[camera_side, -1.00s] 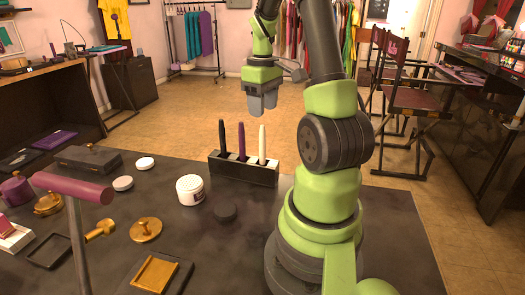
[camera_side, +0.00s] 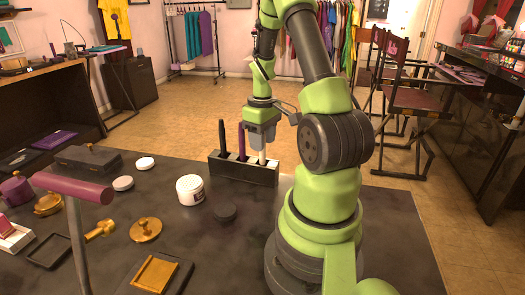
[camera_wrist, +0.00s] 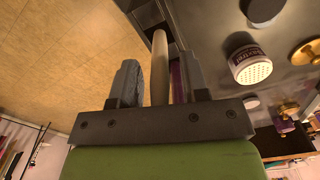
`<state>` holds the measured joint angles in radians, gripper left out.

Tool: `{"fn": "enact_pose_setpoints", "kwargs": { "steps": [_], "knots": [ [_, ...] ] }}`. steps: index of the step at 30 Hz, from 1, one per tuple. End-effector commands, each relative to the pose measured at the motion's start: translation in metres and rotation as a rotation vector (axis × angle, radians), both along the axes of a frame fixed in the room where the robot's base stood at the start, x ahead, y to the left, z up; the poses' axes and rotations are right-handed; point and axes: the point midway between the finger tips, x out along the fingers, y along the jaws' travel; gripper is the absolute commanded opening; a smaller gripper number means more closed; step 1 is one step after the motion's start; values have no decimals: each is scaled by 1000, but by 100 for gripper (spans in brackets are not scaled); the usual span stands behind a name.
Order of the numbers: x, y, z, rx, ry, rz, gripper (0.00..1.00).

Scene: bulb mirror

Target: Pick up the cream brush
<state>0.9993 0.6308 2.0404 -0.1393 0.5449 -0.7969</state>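The cream brush (camera_side: 262,158) stands upright in the right slot of a dark holder (camera_side: 250,174). Its top is hidden by my gripper in the side view. My gripper (camera_side: 262,143) is lowered over it, pointing down. In the wrist view the cream brush (camera_wrist: 160,65) rises between the two fingers of my gripper (camera_wrist: 158,80), with a gap visible on each side. The fingers are open and do not appear to touch it.
A purple brush (camera_side: 241,141) and a black brush (camera_side: 222,137) stand to the left in the same holder, the purple one close to my gripper.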

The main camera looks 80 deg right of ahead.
Motion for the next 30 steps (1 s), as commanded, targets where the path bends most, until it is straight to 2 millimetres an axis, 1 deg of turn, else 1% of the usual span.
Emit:
{"fn": "enact_pose_setpoints", "kwargs": {
  "steps": [1, 2, 3, 5, 13, 16, 20, 24, 27, 30],
  "knots": [
    [0, 0, 0, 0, 0, 0, 30],
    [0, 0, 0, 0, 0, 0, 23],
    [0, 0, 0, 0, 0, 0, 13],
    [0, 0, 0, 0, 0, 0, 0],
    [0, 0, 1, -1, -1, 0, 0],
    [0, -1, 7, -4, -2, 0, 0],
    [1, -1, 28, -8, -5, 0, 0],
    [1, -1, 59, -8, -5, -1, 0],
    [1, -1, 77, -7, -5, 0, 0],
    [2, -1, 90, -5, -2, 3, 0]
  ]
}}
